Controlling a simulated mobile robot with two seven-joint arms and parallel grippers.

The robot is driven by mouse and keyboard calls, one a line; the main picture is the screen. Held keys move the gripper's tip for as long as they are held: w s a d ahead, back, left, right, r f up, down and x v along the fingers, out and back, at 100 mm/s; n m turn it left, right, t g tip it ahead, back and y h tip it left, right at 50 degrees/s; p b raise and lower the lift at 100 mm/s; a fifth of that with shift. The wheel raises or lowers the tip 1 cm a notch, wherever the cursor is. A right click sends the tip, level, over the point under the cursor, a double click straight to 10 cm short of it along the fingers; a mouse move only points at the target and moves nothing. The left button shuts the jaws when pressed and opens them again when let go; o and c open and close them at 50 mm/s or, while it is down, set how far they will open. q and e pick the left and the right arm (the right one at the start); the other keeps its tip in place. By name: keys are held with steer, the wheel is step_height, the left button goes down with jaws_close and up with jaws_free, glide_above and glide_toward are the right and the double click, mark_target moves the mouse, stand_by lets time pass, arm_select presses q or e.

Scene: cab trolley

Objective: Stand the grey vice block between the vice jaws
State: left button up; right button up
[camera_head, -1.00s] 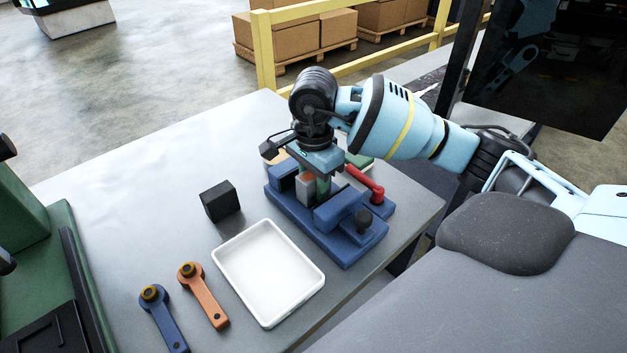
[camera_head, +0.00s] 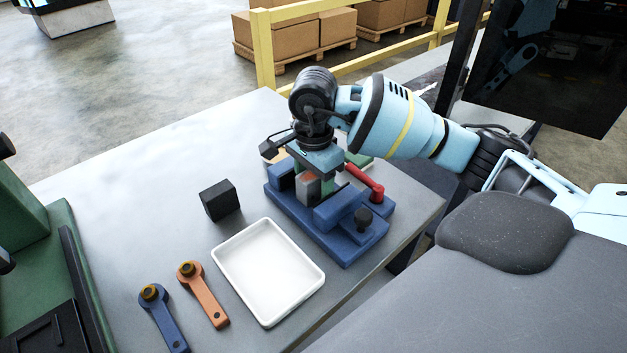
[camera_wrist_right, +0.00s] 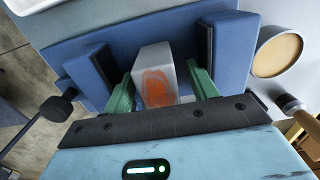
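My right gripper (camera_wrist_right: 162,88) points down over the vice. Its green fingers stand on either side of the block, with a clear gap on the right and a narrow one on the left. In the head view the gripper (camera_head: 312,182) partly hides the block and jaws. My left gripper is out of view.
A black block (camera_head: 220,201), an empty white tray (camera_head: 268,315), an orange lever (camera_head: 203,295) and a blue lever (camera_head: 163,318) lie left and in front of the vice. A red handle (camera_head: 366,183) is beside it. The table's far left is clear.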

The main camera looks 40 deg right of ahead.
steer(key=shift+r, duration=0.3)
step_height(320, 180, up, 6)
steer(key=shift+r, duration=0.65)
steer(key=shift+f, duration=0.1)
